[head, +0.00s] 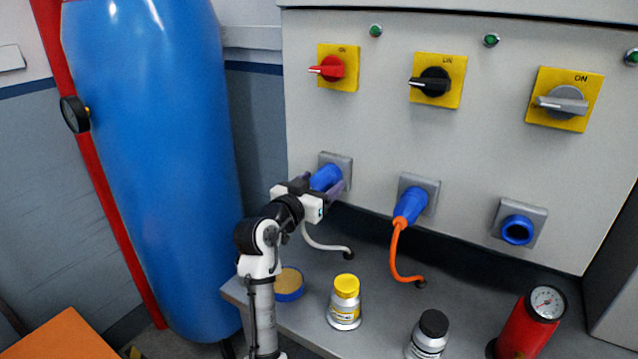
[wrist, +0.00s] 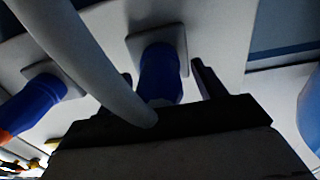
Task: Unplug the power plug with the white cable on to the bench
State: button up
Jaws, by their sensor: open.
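The blue power plug with the white cable (head: 325,178) sits in the leftmost socket of the grey panel. Its white cable (head: 319,241) hangs down to the bench (head: 312,318). My gripper (head: 322,188) is open at this plug, with its fingers reaching toward the panel. In the wrist view the plug (wrist: 160,76) stands between the open fingers (wrist: 166,82), with a gap on the right side. The white cable (wrist: 85,50) crosses in front and partly hides the left finger, so contact there cannot be told.
A blue plug with an orange cable (head: 410,206) is in the middle socket; the right socket (head: 518,230) is empty. A yellow-capped bottle (head: 344,306), a round blue tin (head: 288,286), a black-capped bottle (head: 428,336) and a red gauge cylinder (head: 530,325) stand on the bench.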

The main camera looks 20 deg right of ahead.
jog(key=shift+c, duration=0.3)
jog(key=c, duration=1.2)
jog(key=shift+b+v, duration=0.5)
jog(key=shift+v, duration=2.55)
jog(key=shift+c, duration=0.2)
